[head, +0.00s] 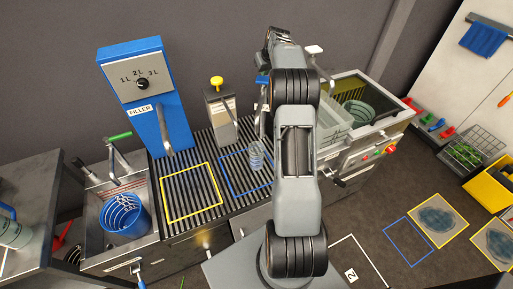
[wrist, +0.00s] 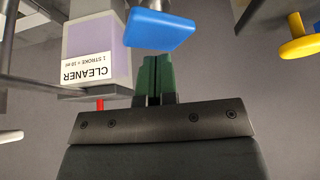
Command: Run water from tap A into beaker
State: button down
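The beaker looks like the clear, marked vessel (head: 257,155) standing upright on the slatted counter at the blue outline, just left of my arm. A blue handle (head: 262,80) shows above and behind it in the head view. In the wrist view the blue handle (wrist: 160,30) is right at my fingertips; whether they touch it I cannot tell. My gripper (wrist: 156,60) has its two green fingers together with nothing between them. It is hidden behind my arm in the head view. No label reading tap A is legible. A green-handled tap (head: 118,138) stands over the sink at left.
A blue filler (head: 160,120) with a litre dial and a yellow-knobbed dispenser (head: 217,85) stand behind the counter. A blue bucket (head: 125,215) sits in the sink.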

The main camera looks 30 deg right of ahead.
aim_at(264, 79)
jog(key=shift+f+b, duration=0.95)
jog(key=shift+f, duration=0.6)
dwell(1.8)
dwell(2.8)
notch_tip(264, 79, up, 6)
jog(key=p, duration=0.5)
jog(key=shift+r, duration=0.2)
jog(key=shift+f, duration=0.1)
